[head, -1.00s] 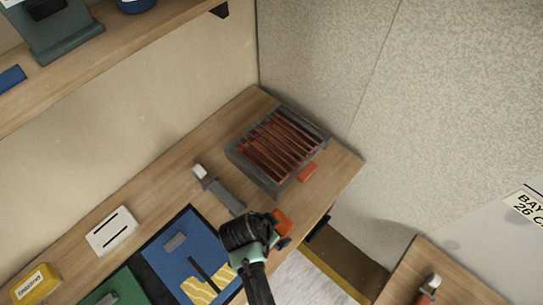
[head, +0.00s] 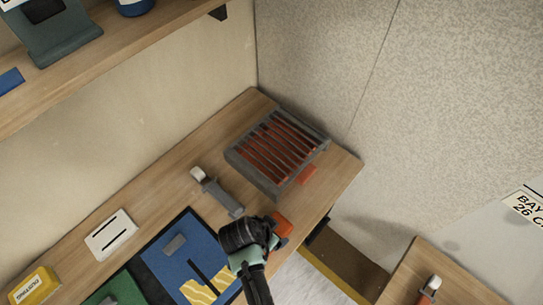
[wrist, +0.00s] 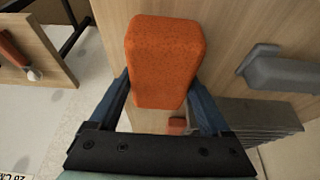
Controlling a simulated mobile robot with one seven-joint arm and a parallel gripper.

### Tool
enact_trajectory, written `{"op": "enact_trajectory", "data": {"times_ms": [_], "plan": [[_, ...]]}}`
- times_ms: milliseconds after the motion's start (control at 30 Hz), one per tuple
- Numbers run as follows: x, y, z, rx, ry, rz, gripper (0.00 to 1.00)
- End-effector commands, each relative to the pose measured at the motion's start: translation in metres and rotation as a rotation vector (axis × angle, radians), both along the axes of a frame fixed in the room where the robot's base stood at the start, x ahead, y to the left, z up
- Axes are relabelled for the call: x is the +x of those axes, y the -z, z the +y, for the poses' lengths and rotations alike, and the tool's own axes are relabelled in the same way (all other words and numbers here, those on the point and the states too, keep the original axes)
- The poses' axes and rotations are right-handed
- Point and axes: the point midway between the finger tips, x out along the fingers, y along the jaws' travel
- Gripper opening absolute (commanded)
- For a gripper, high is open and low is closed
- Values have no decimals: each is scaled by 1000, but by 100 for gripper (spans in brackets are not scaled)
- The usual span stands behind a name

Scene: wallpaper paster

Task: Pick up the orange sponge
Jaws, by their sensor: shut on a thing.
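The orange sponge (wrist: 166,60) is a rounded block between the two fingers of my gripper (wrist: 163,95) in the wrist view. The fingers are shut on its sides. In the head view the sponge (head: 283,224) shows just right of my dark gripper (head: 268,230), near the front edge of the wooden table (head: 180,200). I cannot tell whether it touches the tabletop. My gripper hides part of it in the head view.
A grey slatted rack (head: 236,153) with red-orange inside stands behind, with a small orange block (head: 307,175) beside it. A grey-handled tool (head: 222,196) and a blue mat (head: 165,262) lie nearby. A yellow box (head: 35,285) is at left. A shelf (head: 120,45) overhangs the back.

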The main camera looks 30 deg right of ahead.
Motion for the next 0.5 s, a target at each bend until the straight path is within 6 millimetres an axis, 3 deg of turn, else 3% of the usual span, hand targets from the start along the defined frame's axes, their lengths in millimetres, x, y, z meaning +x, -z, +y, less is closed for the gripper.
{"op": "enact_trajectory", "data": {"times_ms": [167, 500], "plan": [[1, -13, 0, 0, 1, -3, 28], [1, -78, 0, -1, 0, -4, 28]]}}
